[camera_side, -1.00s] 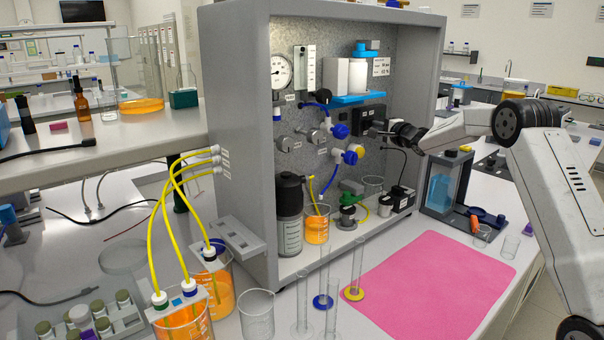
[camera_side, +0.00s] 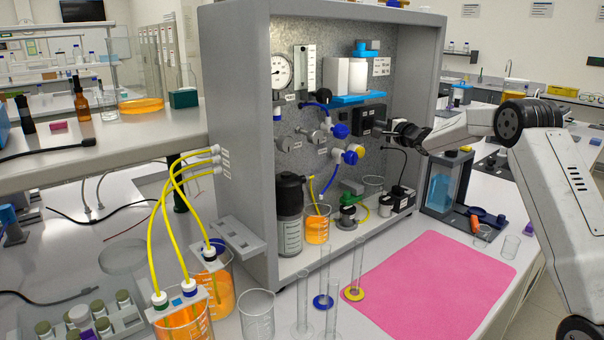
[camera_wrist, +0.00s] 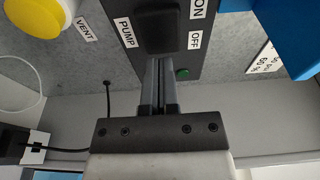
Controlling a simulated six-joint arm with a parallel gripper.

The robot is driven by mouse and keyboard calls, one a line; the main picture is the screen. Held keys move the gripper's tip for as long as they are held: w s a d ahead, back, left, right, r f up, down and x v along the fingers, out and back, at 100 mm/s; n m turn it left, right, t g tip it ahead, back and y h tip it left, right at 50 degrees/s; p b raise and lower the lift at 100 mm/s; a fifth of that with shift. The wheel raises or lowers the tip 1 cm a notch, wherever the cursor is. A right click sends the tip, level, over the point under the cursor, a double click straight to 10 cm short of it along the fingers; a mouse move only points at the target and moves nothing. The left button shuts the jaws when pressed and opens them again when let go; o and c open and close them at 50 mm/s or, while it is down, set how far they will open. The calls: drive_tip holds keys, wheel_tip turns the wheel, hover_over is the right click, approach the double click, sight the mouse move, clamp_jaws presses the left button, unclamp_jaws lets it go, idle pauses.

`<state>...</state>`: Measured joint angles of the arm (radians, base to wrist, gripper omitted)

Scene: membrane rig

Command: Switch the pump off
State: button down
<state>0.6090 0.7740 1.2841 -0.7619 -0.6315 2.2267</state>
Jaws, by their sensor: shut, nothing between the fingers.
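The pump switch panel (camera_wrist: 185,20) is a dark plate labelled PUMP, ON and OFF. It is also on the rig's back wall in the side view (camera_side: 365,122). A black switch knob (camera_wrist: 158,32) stands out from it. My gripper (camera_wrist: 158,62) is shut and empty, its fingertips at the knob's lower edge in the wrist view. I cannot tell whether they touch it. A small green lamp (camera_wrist: 181,73) sits near the OFF label; whether it is lit is unclear. In the side view my gripper (camera_side: 388,131) points at the panel from the right.
A yellow vent knob (camera_wrist: 32,15) lies left of the panel in the wrist view. A blue shelf (camera_side: 358,98) holds white containers above it. Blue valves (camera_side: 340,131) and tubing are to its left. A pink mat (camera_side: 430,290) lies clear on the bench.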

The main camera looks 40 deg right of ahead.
drive_tip(key=s+d, duration=0.3)
drive_tip(key=s, duration=1)
drive_tip(key=shift+d, duration=0.1)
drive_tip(key=s+a+f+n+g, duration=0.1)
drive_tip(key=a+f+n+g, duration=0.3)
drive_tip(key=a, duration=0.6)
drive_tip(key=s+a+f+n+g, duration=0.1)
drive_tip(key=a+f+n+g, duration=0.25)
drive_tip(key=a+f, duration=0.45)
drive_tip(key=s+a+f+n+g+y, duration=0.1)
drive_tip(key=s+a+f+n+g, duration=0.2)
drive_tip(key=s+a+n, duration=0.3)
drive_tip(key=s+a+f+n+g+y, duration=0.2)
drive_tip(key=s+a+f+n+g, duration=0.2)
drive_tip(key=s+a, duration=1)
drive_tip(key=n, duration=0.2)
drive_tip(key=shift+a+f+n, duration=0.25)
drive_tip(key=shift+f+n, duration=0.1)
drive_tip(key=shift+f, duration=0.05)
